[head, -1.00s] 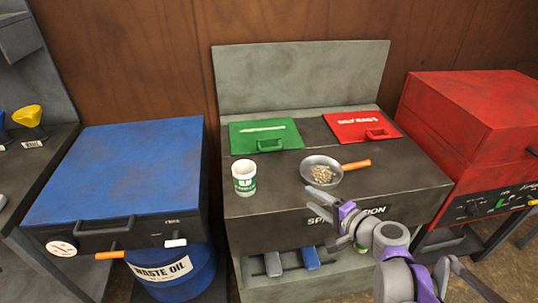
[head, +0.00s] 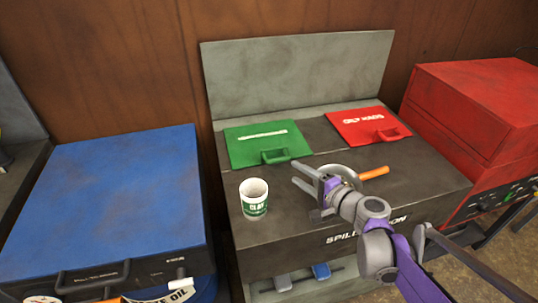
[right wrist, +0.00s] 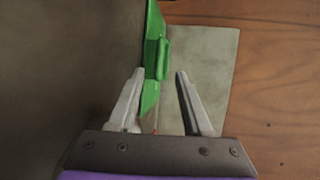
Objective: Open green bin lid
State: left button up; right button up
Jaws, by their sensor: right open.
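The green bin lid (head: 252,143) lies closed on the dark top of the spill station, with a green handle (head: 276,156) at its front edge. In the right wrist view the lid (right wrist: 152,60) and its handle (right wrist: 163,59) show ahead of the fingers. My right gripper (head: 300,179) is open and empty. It is just in front of the handle, over the station top, and looks apart from it. My right arm partly hides the pan. My left gripper is not in view.
A white and green clay cup (head: 254,203) stands left of my right gripper. A round pan (head: 340,172) with an orange handle sits behind my wrist. A red lid (head: 367,127) is right of the green one. A grey back panel (head: 300,75) rises behind.

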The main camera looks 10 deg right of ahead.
aim_at(276, 159)
jog(key=b+x, duration=0.2)
jog(key=x, duration=0.8)
jog(key=shift+w+a, duration=0.1)
jog(key=shift+w, duration=0.05)
grip_shut()
dwell(1.1)
